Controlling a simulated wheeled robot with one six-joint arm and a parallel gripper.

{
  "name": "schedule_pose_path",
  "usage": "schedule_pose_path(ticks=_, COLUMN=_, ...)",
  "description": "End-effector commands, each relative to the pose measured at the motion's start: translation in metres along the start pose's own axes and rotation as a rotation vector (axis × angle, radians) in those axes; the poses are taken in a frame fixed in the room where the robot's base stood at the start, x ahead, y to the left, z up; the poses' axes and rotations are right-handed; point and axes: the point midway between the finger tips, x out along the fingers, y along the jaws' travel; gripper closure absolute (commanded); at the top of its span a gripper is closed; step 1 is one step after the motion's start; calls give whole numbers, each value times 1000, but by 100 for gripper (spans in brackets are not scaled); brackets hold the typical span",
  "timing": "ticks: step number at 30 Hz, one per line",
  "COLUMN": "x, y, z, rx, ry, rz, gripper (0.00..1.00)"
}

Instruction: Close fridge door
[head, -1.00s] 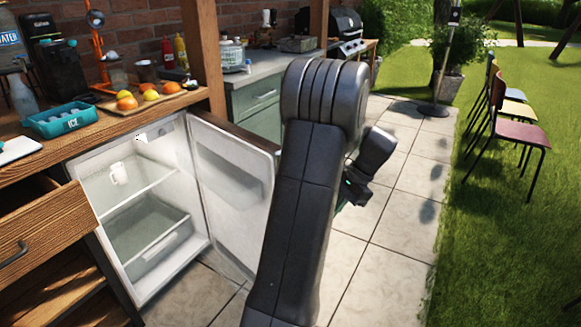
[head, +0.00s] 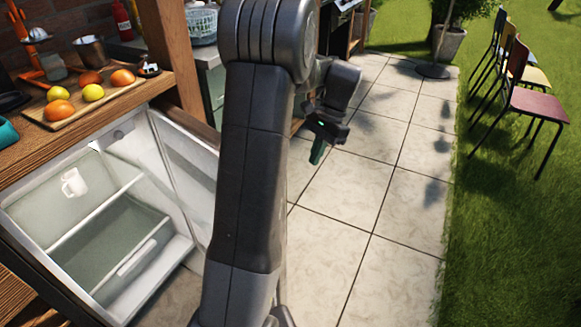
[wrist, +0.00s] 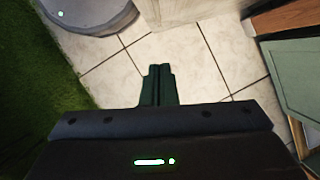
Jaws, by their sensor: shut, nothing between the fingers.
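The small fridge (head: 148,262) stands open under the wooden counter at the left in the head view. A white mug and a clear bin are inside. Its door (head: 184,160) is swung out to the right, with the white inner side showing. My arm hides much of the door. My gripper (head: 318,152) is to the right of the door, apart from it, over the paving, and points down. In the wrist view my gripper (wrist: 160,70) has its fingers together, with nothing between them, above the tiles.
A board of fruit (head: 72,112) lies on the counter. Green cabinets (wrist: 300,75) show at the right of the wrist view. Tiled paving (head: 370,215) is open to the right. Chairs (head: 530,105) stand on the grass beyond.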

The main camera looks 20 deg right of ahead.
Motion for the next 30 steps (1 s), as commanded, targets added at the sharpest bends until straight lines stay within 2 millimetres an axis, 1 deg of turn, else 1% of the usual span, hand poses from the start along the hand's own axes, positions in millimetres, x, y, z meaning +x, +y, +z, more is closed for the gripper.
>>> schedule_pose_path(ticks=5, x=28, y=0, z=0, rx=0, ry=-3, rz=2, gripper=100)
schedule_pose_path(ticks=12, x=81, y=0, z=0, rx=0, ry=-4, rz=2, gripper=100)
schedule_pose_path(ticks=15, x=100, y=0, z=0, rx=0, ry=-4, rz=2, gripper=100)
schedule_pose_path(ticks=16, x=103, y=0, z=2, rx=-1, ry=-2, rz=1, gripper=100)
schedule_pose_path(ticks=18, x=105, y=0, z=15, rx=-4, ry=0, rz=0, gripper=100)
schedule_pose_path(ticks=21, x=109, y=0, z=27, rx=-2, ry=0, rz=1, gripper=100)
schedule_pose_path(ticks=25, x=112, y=0, z=35, rx=-1, ry=0, rz=1, gripper=100)
schedule_pose_path(ticks=30, x=112, y=0, z=38, rx=-1, ry=0, rz=0, gripper=100)
